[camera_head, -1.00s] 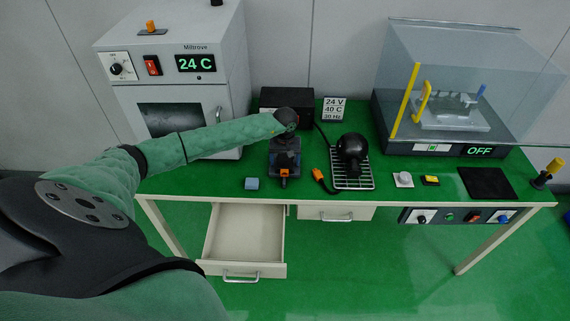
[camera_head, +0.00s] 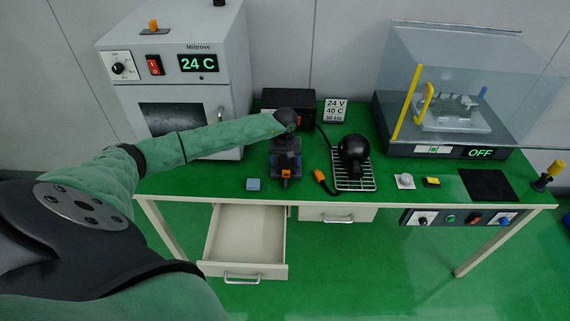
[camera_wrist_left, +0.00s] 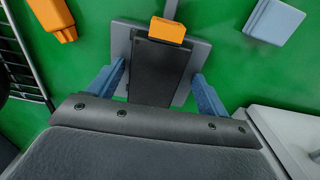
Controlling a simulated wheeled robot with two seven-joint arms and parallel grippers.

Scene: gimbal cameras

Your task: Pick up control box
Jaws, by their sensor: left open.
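A dark box with an orange connector, which looks like the control box (camera_head: 286,174), stands near the table's front edge. In the left wrist view this dark box (camera_wrist_left: 153,72) lies on or against a grey plate, with its orange connector at the top and a grey strip leading away. My left gripper (camera_head: 286,158) is over it from above, partly hiding it. In the left wrist view my left gripper's blue fingers (camera_wrist_left: 158,76) are open, one on each side of the dark box; whether they touch it I cannot tell. My right gripper is not in view.
A light blue block (camera_head: 253,184) lies left of the box; an orange plug (camera_head: 320,176) and a black ball-shaped camera (camera_head: 353,152) on a wire rack (camera_head: 355,184) lie right. An oven (camera_head: 180,80) and black box (camera_head: 288,95) stand behind. An open drawer (camera_head: 245,271) juts out in front.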

